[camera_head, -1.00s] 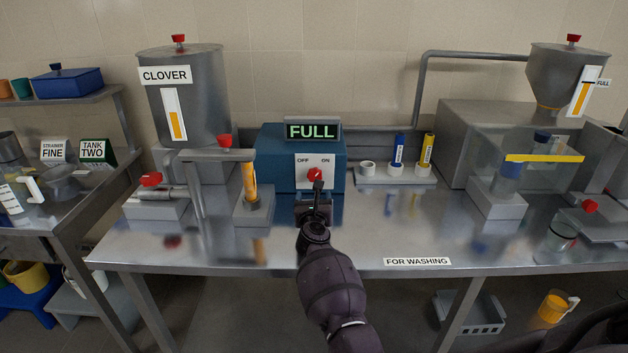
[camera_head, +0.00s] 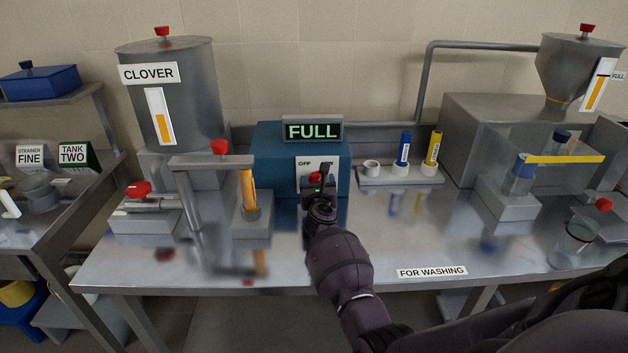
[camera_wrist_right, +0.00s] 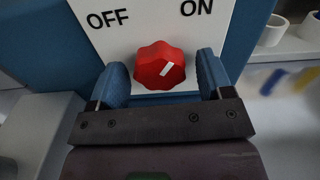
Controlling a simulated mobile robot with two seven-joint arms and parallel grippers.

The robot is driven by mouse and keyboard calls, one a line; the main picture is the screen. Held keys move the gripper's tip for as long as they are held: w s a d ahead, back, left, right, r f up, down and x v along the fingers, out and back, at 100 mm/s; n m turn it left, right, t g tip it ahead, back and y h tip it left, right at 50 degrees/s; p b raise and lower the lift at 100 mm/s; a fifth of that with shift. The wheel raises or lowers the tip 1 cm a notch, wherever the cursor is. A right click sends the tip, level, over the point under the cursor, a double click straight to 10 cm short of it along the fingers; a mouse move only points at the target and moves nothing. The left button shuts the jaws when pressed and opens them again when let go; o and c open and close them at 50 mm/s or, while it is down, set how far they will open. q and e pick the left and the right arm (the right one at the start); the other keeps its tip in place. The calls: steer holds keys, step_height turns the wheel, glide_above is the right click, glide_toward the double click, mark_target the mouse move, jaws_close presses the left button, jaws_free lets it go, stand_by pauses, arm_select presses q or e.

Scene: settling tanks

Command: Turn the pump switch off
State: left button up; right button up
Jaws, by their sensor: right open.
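The pump switch is a red lobed knob (camera_head: 315,178) on a white OFF/ON plate (camera_head: 304,189), on the front of a blue box (camera_head: 270,160). In the right wrist view the knob (camera_wrist_right: 152,62) has a white mark slanting up to the right, toward ON. My right gripper (camera_head: 318,182) is at the knob and partly hides it and the ON label in the head view. In the right wrist view its two blue fingers (camera_wrist_right: 161,74) are open, one on each side of the knob, with visible gaps. My left gripper is not in view.
A lit FULL sign (camera_head: 313,130) stands atop the blue box. A CLOVER tank (camera_head: 190,100) and a red-handled valve (camera_head: 138,189) are at left. A holder (camera_head: 400,176) with blue and yellow tubes is at right.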

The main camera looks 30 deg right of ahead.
steer(key=shift+c, duration=0.6)
steer(key=c, duration=0.8)
